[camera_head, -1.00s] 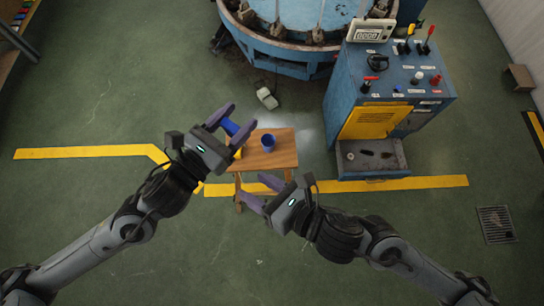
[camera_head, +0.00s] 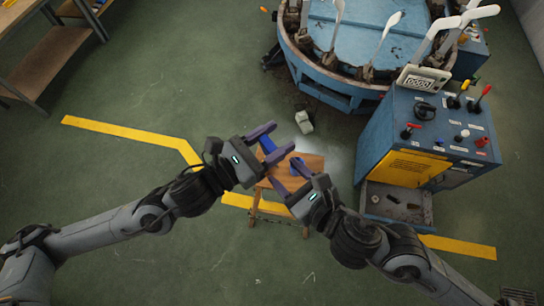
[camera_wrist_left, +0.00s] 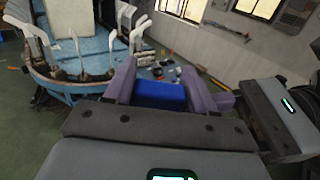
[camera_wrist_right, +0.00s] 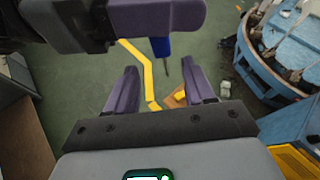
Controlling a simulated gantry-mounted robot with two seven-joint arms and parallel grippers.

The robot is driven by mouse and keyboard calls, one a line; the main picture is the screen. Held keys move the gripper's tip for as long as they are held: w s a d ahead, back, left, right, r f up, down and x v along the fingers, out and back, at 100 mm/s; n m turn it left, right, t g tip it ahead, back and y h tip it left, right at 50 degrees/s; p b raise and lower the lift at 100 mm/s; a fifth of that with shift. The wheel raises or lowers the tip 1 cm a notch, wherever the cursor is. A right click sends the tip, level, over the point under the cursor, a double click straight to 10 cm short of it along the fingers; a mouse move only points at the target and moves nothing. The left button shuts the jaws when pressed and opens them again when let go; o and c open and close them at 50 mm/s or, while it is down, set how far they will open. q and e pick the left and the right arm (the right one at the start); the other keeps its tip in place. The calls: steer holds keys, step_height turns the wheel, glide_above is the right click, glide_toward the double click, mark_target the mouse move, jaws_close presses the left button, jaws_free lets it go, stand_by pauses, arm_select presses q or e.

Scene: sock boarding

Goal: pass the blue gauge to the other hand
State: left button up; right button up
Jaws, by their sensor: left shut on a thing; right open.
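The blue gauge (camera_head: 267,144) is held across the fingers of my left gripper (camera_head: 275,143), above the small wooden table. In the left wrist view the gauge (camera_wrist_left: 160,95) is a blue block between both purple fingers. In the right wrist view the blue gauge (camera_wrist_right: 162,46) hangs below a left finger, with a thin dark pin pointing down. My right gripper (camera_head: 289,178) is open and empty, close to the left one on its lower right.
The wooden table (camera_head: 314,163) is below both grippers, and its blue cup is mostly hidden by my right gripper. A blue control cabinet (camera_head: 400,140) with levers stands to the right. A round blue machine (camera_head: 365,45) stands behind. Open floor lies to the left.

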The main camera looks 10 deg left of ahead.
steer(key=x, duration=0.8)
steer(key=shift+c, duration=0.3)
steer(key=shift+s, duration=0.1)
jaws_close()
arm_select(q)
steer(key=o, duration=1.2)
steer(key=shift+c, duration=0.2)
